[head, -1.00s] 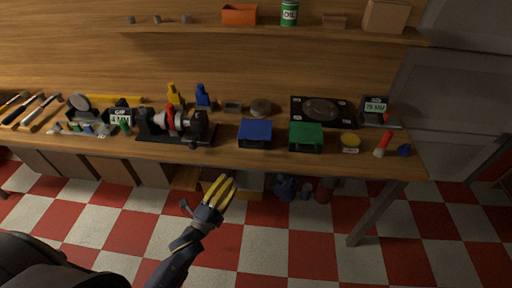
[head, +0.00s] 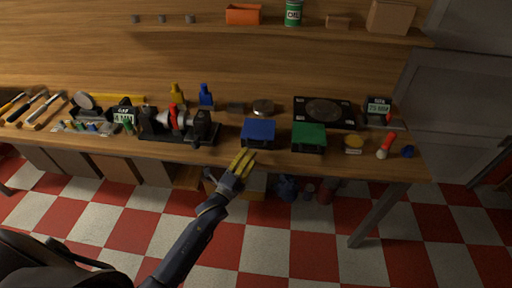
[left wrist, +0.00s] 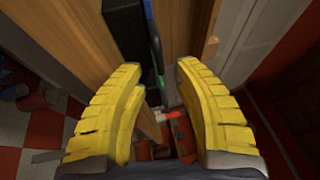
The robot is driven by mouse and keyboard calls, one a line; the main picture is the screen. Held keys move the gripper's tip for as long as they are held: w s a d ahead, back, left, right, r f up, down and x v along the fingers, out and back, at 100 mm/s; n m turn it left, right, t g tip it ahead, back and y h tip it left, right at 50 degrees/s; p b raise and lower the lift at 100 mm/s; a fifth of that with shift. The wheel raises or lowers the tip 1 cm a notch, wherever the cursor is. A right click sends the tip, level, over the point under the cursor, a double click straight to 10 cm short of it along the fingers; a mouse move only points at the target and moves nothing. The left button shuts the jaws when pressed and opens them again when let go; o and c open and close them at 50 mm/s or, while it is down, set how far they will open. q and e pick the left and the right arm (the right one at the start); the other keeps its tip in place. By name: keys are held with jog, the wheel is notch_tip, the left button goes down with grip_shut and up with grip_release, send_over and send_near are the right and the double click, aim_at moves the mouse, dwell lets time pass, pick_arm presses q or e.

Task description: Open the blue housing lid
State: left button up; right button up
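The blue housing (head: 258,132) sits near the front edge of the bench with its blue lid closed on top. Its dark front and a thin blue edge show at the top of the left wrist view (left wrist: 124,32). My left gripper (head: 244,158) has yellow fingers and is just in front of the housing, at the bench edge. In the left wrist view its fingers (left wrist: 158,85) are spread apart with nothing between them. Whether a fingertip touches the housing cannot be told. My right gripper is in neither view.
A green-lidded housing (head: 309,137) stands close to the right of the blue one. A black clamp-like device with a red part (head: 178,122) stands to the left. A yellow round thing (head: 354,141) and a red-and-white one (head: 386,146) are farther right. The bench front edge (head: 225,150) runs below.

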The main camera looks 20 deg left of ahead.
aim_at(256, 147)
pick_arm(q)
jog(key=shift+x, duration=2.65)
grip_shut()
